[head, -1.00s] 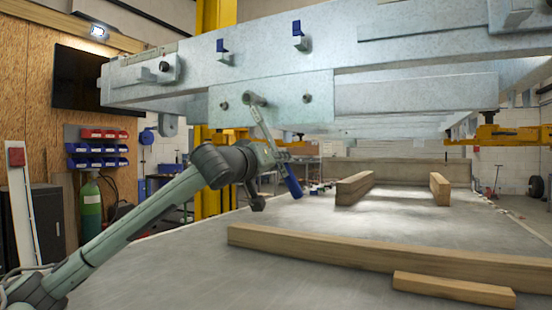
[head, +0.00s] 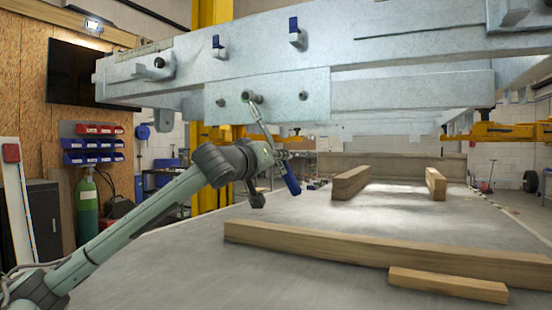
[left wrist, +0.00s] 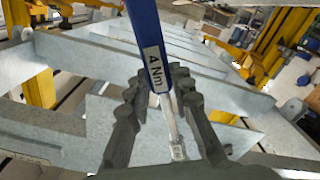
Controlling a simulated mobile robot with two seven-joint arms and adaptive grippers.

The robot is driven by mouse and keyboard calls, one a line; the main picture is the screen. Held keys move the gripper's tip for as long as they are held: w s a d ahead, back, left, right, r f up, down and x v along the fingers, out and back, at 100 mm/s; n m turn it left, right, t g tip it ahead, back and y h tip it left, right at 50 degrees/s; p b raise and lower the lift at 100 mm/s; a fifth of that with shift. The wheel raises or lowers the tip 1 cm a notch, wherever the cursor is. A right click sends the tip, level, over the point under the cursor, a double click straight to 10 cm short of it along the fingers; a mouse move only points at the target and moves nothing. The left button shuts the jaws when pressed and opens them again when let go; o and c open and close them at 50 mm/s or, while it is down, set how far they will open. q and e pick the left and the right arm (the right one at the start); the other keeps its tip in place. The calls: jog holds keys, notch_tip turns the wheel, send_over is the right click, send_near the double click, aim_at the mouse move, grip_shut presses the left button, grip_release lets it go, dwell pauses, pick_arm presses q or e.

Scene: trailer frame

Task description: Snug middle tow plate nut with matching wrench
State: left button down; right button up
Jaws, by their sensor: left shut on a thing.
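The tow plate (head: 275,92) is a grey metal plate on the trailer frame's front beam, with three nuts in a row. The left nut (head: 221,102) and right nut (head: 303,95) are bare. My left gripper (head: 277,155) is shut on the wrench. In the left wrist view, the gripper (left wrist: 158,85) is around the wrench (left wrist: 155,60), whose blue handle is labelled "4 Nm". My right gripper is out of view.
The trailer frame (head: 400,58) overhangs a grey tabletop (head: 300,222). A long wooden beam (head: 350,247) and a short block (head: 448,284) lie in front. Two timbers (head: 350,182) (head: 436,184) lie farther back. A yellow post (head: 211,185) stands behind my arm.

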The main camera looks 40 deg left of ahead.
pick_arm(q)
jog(key=shift+w+a+r+p, duration=0.1)
jog(key=shift+w+r+p, duration=0.05)
jog(key=shift+w+p, duration=0.3)
jog(key=c, duration=1.9)
grip_release()
grip_shut()
